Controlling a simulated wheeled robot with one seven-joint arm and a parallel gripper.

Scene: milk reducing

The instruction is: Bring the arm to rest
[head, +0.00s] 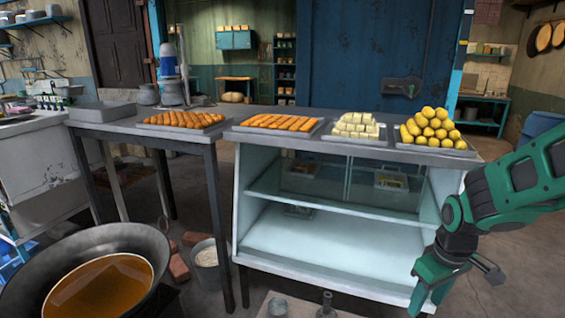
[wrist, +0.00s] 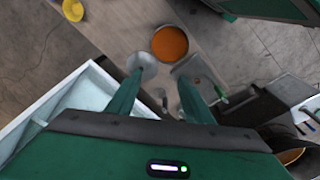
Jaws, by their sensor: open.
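My green gripper (head: 457,288) is at the lower right of the head view, beside the right end of the glass-front counter (head: 335,245). Its two fingers are spread apart with nothing between them. In the wrist view my gripper (wrist: 163,74) points down over the floor, and its fingers are also apart. A round pot of orange-brown liquid (wrist: 170,43) shows beyond the fingertips. My forearm comes in from the right edge of the head view.
Trays of orange sweets (head: 183,119), white blocks (head: 357,125) and yellow sweets (head: 435,125) stand on the counter top. A large pan of brown liquid (head: 100,290) is at lower left. A yellow bowl (wrist: 73,10) shows in the wrist view. Floor right of the counter looks open.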

